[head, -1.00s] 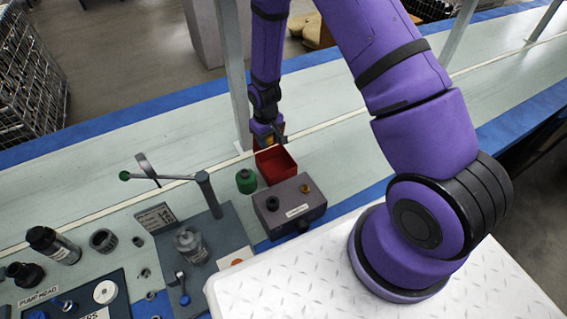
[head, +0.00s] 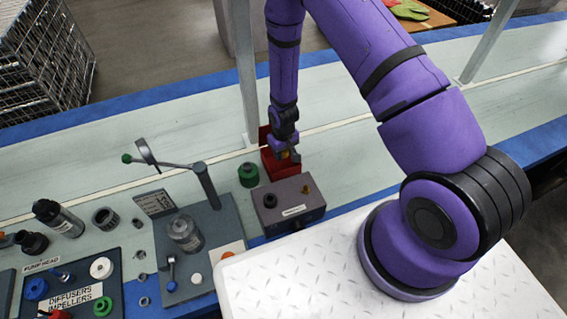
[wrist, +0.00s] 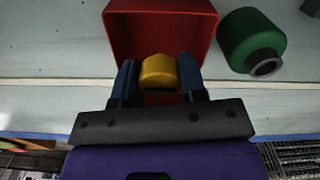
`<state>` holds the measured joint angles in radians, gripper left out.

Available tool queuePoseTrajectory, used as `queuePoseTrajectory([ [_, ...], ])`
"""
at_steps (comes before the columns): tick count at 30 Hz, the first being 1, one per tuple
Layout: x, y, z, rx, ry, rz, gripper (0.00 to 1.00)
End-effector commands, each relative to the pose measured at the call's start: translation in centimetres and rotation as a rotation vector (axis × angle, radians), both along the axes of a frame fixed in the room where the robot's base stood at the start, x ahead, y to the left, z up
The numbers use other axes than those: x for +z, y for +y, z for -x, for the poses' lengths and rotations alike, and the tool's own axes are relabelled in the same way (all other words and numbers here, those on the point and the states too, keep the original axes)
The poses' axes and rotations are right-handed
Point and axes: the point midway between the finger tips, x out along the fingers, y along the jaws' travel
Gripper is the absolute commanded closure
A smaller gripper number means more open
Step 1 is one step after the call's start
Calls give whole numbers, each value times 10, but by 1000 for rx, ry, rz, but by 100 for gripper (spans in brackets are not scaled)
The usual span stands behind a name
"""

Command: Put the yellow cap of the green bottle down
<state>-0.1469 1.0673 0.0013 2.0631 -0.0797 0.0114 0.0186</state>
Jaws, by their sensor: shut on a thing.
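My gripper (head: 287,155) is over the red bin (head: 268,161) on the pale bench, pointing down. In the wrist view its two blue fingers (wrist: 160,80) are shut on the yellow cap (wrist: 159,71). The red bin (wrist: 120,30) lies just beyond the cap in that view; I cannot tell whether the cap touches it. The green bottle (head: 248,175) stands to the left of the bin, upright, with a dark open neck (wrist: 266,67) and no cap on it.
A grey box (head: 288,206) with dark and brass fittings stands in front of the bin. A fixture plate with a lever arm (head: 182,178) and a clear jar (head: 184,233) is to the left. A post (head: 243,75) rises behind the bin.

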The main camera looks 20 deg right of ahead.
Motion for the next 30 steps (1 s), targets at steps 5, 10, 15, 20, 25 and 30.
queuePoseTrajectory([
  [5,-22,0,0,0,0,0,90],
  [10,-30,0,0,0,1,0,90],
  [15,-50,0,1,0,2,0,90],
  [20,-65,0,0,0,0,0,90],
  [25,-65,0,0,0,-1,0,90],
  [30,-67,0,0,0,0,0,90],
])
